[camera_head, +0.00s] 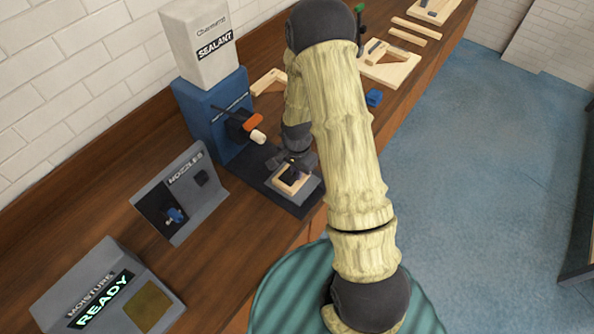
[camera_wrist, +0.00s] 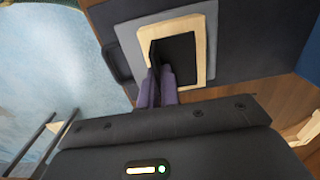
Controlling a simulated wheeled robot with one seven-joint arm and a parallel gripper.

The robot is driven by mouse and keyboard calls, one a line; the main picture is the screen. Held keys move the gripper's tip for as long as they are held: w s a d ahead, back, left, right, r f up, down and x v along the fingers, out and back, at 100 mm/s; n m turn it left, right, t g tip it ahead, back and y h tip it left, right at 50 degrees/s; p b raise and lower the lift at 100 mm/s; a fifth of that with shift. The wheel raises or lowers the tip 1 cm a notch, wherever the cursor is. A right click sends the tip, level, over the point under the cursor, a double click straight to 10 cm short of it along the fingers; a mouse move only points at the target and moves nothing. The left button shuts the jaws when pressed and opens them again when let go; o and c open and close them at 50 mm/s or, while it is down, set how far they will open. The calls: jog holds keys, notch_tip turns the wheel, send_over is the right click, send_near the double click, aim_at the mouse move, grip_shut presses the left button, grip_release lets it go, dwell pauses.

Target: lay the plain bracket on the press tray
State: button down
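A pale wooden piece shaped like a square frame (camera_head: 291,179) lies at the dark press base; I cannot tell for sure that it is the plain bracket. In the wrist view the pale frame (camera_wrist: 200,50) appears over a grey plate (camera_wrist: 126,36), probably the press tray, with a dark area inside it. My gripper (camera_wrist: 160,72) has its two purple fingers close together at the frame's near left corner. Their dark tips reach over its opening. The fingers hide that corner, so I cannot tell whether they grip it.
A blue press (camera_head: 212,108) with a white sealant box (camera_head: 201,43) stands behind the tray. A nozzle stand (camera_head: 180,193) and a moisture box reading READY (camera_head: 107,289) are on the left. An angled wooden piece (camera_head: 268,82) and a board (camera_head: 389,66) lie farther along the bench.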

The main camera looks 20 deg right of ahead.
dwell(0.3)
jog(key=c, duration=1.5)
grip_release()
jog(key=shift+c, duration=0.2)
jog(key=shift+r, duration=0.7)
notch_tip(320, 180, up, 16)
jog(key=b, duration=0.3)
jog(key=s+a+n+t, duration=0.1)
jog(key=s+n+t, duration=0.1)
jog(key=s+n, duration=0.8)
jog(key=shift+s+r+n+t, duration=0.3)
jog(key=shift+s+r+n, duration=0.1)
jog(key=shift+s, duration=0.85)
